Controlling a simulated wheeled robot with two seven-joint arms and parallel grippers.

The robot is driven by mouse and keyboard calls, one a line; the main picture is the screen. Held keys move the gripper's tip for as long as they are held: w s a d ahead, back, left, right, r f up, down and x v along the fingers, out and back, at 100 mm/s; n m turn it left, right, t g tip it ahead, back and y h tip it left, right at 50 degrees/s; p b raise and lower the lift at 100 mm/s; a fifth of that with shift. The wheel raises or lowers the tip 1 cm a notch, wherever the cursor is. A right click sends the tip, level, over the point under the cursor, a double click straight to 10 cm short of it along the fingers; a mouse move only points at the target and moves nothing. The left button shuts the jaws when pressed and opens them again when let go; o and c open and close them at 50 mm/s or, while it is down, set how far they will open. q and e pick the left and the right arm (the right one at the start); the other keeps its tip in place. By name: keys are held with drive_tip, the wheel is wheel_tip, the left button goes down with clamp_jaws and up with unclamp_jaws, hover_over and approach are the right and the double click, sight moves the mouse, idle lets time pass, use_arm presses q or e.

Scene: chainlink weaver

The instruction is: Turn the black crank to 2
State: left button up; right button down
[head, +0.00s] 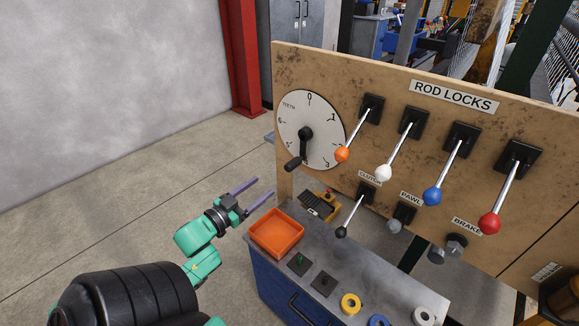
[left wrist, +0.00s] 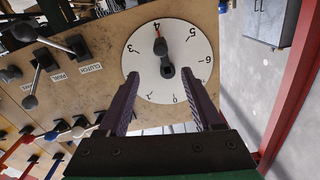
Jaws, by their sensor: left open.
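The black crank (head: 304,143) is mounted at the centre of a round white numbered dial (head: 325,130) on the tan panel. Its handle hangs to the lower left in the head view. In the left wrist view the crank (left wrist: 167,70) has a red tip beside the 4 of the dial (left wrist: 190,85). My left gripper (head: 265,187) is open and empty, below and left of the dial, apart from the crank. In the left wrist view its two fingers (left wrist: 158,78) stand either side of the crank's line, with the crank beyond them. My right gripper is not in view.
Four levers with orange (head: 343,154), white (head: 384,173), blue (head: 432,196) and red (head: 489,223) knobs stick out right of the dial. A black-knobbed clutch lever (head: 341,232) sits below. An orange tray (head: 277,233) stands on the bench. Open floor lies left.

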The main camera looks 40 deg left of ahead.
sight(287, 169)
use_arm(q)
drive_tip(key=w, duration=1.3)
drive_tip(key=shift+w+a+f, duration=0.1)
drive_tip(key=shift+w+f, duration=0.05)
drive_tip(key=shift+w, duration=0.2)
clamp_jaws()
idle(0.4)
